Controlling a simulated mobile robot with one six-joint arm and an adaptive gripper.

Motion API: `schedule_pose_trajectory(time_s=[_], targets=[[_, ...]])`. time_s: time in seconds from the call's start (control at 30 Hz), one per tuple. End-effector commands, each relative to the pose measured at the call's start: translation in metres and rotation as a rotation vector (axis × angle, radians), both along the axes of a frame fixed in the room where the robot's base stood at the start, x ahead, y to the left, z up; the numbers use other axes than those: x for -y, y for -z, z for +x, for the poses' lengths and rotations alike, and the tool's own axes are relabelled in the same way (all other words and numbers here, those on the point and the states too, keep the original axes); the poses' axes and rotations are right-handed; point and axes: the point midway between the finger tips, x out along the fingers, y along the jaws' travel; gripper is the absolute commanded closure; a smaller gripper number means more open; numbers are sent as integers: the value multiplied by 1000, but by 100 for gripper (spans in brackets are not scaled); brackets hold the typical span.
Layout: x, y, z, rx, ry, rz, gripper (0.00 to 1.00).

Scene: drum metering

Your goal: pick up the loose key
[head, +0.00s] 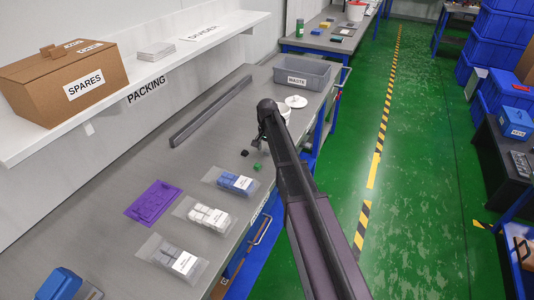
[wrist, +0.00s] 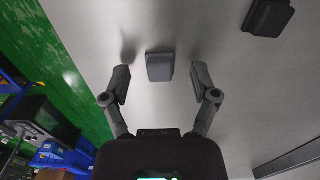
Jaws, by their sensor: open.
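A small grey block (wrist: 160,67), which looks like the loose key, lies on the grey bench top in the wrist view. It sits centred between and slightly beyond the fingertips of my gripper (wrist: 160,84). The fingers are spread apart on either side of it and do not touch it. In the head view my gripper (head: 261,146) is low over the bench near its right edge, and I cannot make out the grey block there. A black block (head: 244,153) lies close by; a dark block, likely the same one, shows in the wrist view (wrist: 268,17).
A green block (head: 257,167) lies near the bench edge. A grey waste bin (head: 302,75) and white round items (head: 296,101) stand beyond my gripper.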

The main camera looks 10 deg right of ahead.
Motion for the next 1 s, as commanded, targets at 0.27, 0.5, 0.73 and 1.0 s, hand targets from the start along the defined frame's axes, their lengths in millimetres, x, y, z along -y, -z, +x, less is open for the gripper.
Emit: schedule_pose_trajectory(time_s=[0.27, 0.5, 0.73, 1.0], targets=[[-1, 0, 0, 0, -1, 0, 44], [-1, 0, 0, 0, -1, 0, 82], [-1, 0, 0, 0, -1, 0, 82], [-1, -3, 0, 0, -1, 0, 82]])
